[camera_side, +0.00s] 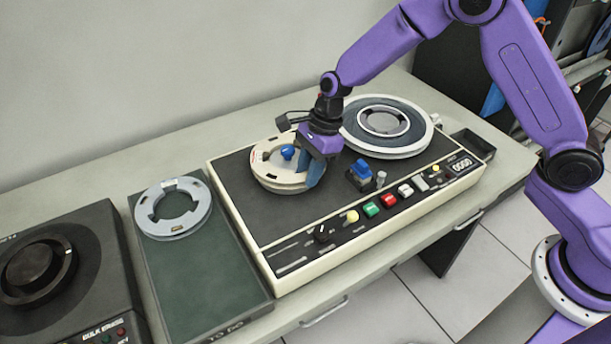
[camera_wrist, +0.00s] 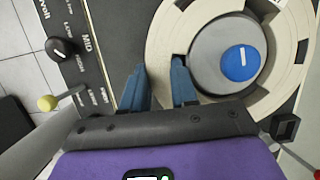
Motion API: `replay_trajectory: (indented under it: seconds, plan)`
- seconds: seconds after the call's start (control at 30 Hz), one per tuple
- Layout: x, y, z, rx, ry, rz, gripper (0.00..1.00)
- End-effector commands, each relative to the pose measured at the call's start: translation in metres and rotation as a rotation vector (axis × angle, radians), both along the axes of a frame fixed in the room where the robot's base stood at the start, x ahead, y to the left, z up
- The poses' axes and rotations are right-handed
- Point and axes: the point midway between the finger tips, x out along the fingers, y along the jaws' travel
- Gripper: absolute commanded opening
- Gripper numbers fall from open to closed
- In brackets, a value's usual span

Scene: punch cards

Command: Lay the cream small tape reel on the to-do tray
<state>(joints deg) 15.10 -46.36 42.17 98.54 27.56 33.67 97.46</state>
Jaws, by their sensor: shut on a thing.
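The cream small tape reel (camera_side: 280,168) sits around the left hub of the tape deck, with a blue cap (camera_side: 287,152) at the hub's centre. The cream reel (camera_wrist: 163,45) also shows in the wrist view around the grey hub (camera_wrist: 228,55). My gripper (camera_wrist: 160,88) is shut on the reel's ring, one blue finger outside the rim and the other at its inner edge. In the side view my gripper (camera_side: 316,172) hides the reel's right part. The green to-do tray (camera_side: 195,275) lies left of the deck, lettered on its front edge.
A grey reel (camera_side: 173,208) lies on the tray's back half; its front half is bare. The deck (camera_side: 270,225) carries a larger white-rimmed reel (camera_side: 425,135) at right and a blue-topped post (camera_side: 361,170). A black machine (camera_side: 45,262) stands left of the tray.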

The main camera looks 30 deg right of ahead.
Motion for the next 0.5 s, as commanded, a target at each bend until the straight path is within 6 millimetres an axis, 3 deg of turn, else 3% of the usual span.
replay_trajectory:
  seconds: [0.5]
  plan:
    - [0.0012, 0.0002, 0.0065, 0.002, -0.004, 0.0, 0.0]
